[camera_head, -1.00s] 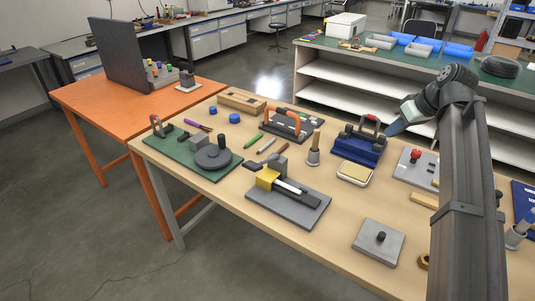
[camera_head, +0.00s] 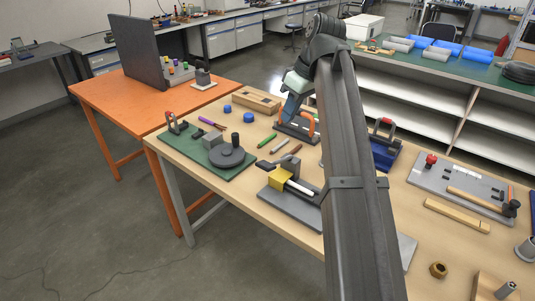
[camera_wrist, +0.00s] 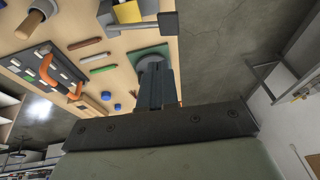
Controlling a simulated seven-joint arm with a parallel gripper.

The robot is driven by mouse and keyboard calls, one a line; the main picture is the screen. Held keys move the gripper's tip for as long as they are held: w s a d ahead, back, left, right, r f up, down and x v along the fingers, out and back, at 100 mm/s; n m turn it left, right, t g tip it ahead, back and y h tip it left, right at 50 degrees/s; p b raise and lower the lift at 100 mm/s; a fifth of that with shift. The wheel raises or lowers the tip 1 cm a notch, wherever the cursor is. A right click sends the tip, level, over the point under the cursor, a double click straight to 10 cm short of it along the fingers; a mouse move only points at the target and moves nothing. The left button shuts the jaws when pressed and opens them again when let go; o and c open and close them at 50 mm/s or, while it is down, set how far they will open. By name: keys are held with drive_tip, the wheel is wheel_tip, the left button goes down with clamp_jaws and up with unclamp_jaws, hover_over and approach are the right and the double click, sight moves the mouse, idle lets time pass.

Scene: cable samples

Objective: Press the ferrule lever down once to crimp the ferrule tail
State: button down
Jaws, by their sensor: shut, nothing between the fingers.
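No lever carries a readable label, so I cannot tell for certain which is the ferrule lever. A grey base plate (camera_head: 290,208) at the table's middle carries a yellow block (camera_head: 281,180), a white rod (camera_head: 300,187) and a dark lever arm (camera_head: 278,164). This lever also shows in the wrist view (camera_wrist: 148,24). A red-tipped upright lever (camera_head: 169,118) stands on the green board (camera_head: 205,165) at the left. My gripper (camera_head: 283,122) is shut and empty, above the table's back part, apart from both levers. In the wrist view its closed fingers (camera_wrist: 157,78) overlap the green board.
An orange-handled fixture (camera_head: 308,124) stands just beside my gripper. Coloured pens and blue caps (camera_head: 249,117) lie nearby. A blue fixture (camera_head: 384,150) and a grey plate with a red knob (camera_head: 431,160) stand right. My arm hides part of the table's middle.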

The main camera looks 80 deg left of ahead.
sight(263, 164)
drive_tip(key=shift+s+d+r, duration=0.1)
drive_tip(key=shift+s+r, duration=0.1)
drive_tip(key=shift+s, duration=0.7)
drive_tip(key=shift+f, duration=0.1)
drive_tip(key=x, duration=0.4)
drive_tip(key=d+x, duration=0.1)
drive_tip(key=x, duration=0.4)
drive_tip(key=d+x, duration=0.1)
drive_tip(key=x, duration=0.3)
drive_tip(key=shift+a+f, duration=0.15)
drive_tip(key=shift+f, duration=0.3)
